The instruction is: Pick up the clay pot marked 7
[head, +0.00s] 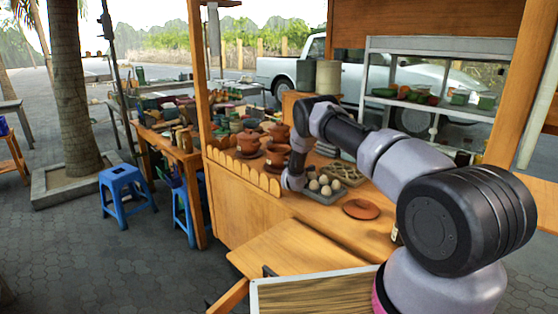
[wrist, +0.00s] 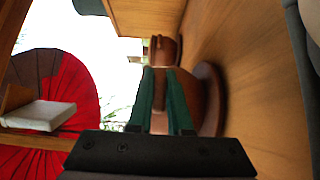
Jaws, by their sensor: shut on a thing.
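Several reddish-brown clay pots stand on the wooden counter in the head view, one at the left (head: 248,142), one at the back (head: 279,131) and one close beside my arm's end (head: 276,154). No number 7 is readable on any of them. In the wrist view, my gripper (wrist: 162,102) has its two teal fingers closed on a clay pot (wrist: 159,122), partly hidden by the fingers. A brown clay saucer (wrist: 211,100) is beside that pot. Another clay pot (wrist: 163,50) stands beyond it. In the head view my gripper is hidden behind my arm.
A grey tray of round pale items (head: 325,190) and a flat clay disc (head: 361,209) lie on the counter (head: 300,212) to the right. A wooden post (head: 200,80) rises at the counter's left. Blue stools (head: 124,192) stand on the paving.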

